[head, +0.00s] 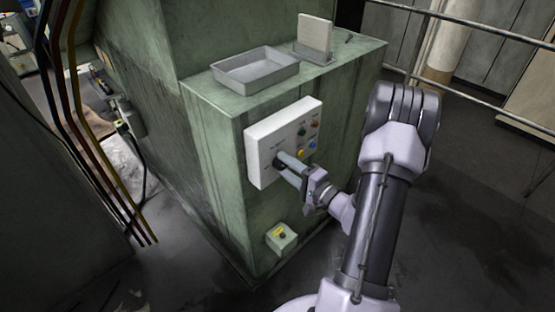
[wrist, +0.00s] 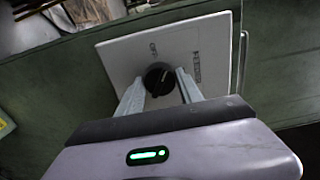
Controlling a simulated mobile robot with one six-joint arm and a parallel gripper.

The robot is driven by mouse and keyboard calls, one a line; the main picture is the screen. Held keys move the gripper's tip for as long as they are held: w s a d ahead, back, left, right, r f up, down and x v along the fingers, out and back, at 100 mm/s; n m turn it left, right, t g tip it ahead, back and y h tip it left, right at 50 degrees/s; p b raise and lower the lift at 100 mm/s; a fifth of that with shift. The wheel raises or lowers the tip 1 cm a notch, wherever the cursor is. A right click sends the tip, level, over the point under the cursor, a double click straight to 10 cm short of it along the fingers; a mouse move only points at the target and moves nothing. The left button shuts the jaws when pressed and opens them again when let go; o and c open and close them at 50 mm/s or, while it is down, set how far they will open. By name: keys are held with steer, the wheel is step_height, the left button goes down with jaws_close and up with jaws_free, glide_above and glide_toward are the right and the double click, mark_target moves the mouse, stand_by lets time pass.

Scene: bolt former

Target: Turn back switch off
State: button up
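A black rotary switch knob (wrist: 158,79) sits on a pale panel (wrist: 117,54) in the wrist view. A light ridge on the knob is tilted, and an "OFF" label stands above it. My gripper (wrist: 160,78) has its two grey fingers apart, one at each side of the knob. Whether the fingertips touch the knob I cannot tell. In the head view, the white control panel (head: 258,140) is on the front of a green machine, and my gripper (head: 284,164) reaches its lower left part, hiding most of the knob.
Several coloured buttons (head: 307,136) are on the panel, right of my gripper. A grey tray (head: 255,86) lies on top. Cables (head: 75,120) hang at the left.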

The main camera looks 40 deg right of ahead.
jaws_close()
steer(key=n+b, duration=0.3)
steer(key=b, duration=0.3)
steer(key=shift+f+n, duration=0.1)
steer(key=shift+n, duration=0.3)
steer(key=n+b, duration=0.4)
steer(key=shift+b, duration=0.4)
steer(key=o, duration=0.9)
jaws_free()
steer(key=shift+o, duration=0.2)
